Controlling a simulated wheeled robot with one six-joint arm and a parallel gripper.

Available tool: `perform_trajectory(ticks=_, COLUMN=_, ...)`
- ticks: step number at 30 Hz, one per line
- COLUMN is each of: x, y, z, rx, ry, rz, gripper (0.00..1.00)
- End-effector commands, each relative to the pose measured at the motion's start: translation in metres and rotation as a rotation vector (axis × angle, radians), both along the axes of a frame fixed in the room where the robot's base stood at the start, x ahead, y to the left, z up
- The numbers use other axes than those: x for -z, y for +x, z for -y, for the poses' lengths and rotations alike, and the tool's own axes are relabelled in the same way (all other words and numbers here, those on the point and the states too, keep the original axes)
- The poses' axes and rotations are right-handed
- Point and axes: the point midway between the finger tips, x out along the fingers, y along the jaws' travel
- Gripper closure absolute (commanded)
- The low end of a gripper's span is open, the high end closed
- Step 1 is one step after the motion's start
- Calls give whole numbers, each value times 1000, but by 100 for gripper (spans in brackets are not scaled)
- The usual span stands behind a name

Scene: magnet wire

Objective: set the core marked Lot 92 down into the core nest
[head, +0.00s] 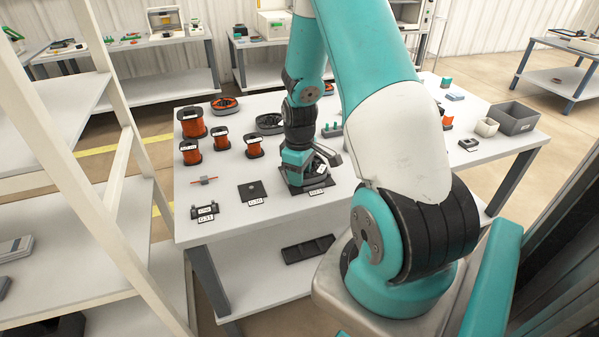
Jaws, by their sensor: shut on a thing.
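My gripper (303,164) points down at the middle of the white table. It is shut on a dark core (320,168) that carries a small white tag, too small to read. The core is partly hidden by the gripper. Directly beneath is a black square base with a white label (320,191), which looks like the core nest. The core is at or just above this base; I cannot tell whether it touches or sits inside.
Several orange wire spools (192,124) stand at the left. Dark rings (224,106) lie behind. A grey bin (514,117) stands right.

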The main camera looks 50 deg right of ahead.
Motion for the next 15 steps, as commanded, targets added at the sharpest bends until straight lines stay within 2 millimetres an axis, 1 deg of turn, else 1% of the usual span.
perform_trajectory(ticks=8, x=5, y=1, z=0, rx=0, ry=-2, rz=1, gripper=100)
perform_trajectory(ticks=9, x=5, y=1, z=0, rx=0, ry=-1, rz=2, gripper=58)
perform_trajectory(ticks=11, x=5, y=1, z=0, rx=0, ry=-1, rz=2, gripper=44)
perform_trajectory(ticks=12, x=5, y=1, z=0, rx=0, ry=-2, rz=1, gripper=35)
perform_trajectory(ticks=13, x=5, y=1, z=0, rx=0, ry=-2, rz=1, gripper=30)
perform_trajectory(ticks=15, x=5, y=0, z=0, rx=0, ry=-1, rz=1, gripper=30)
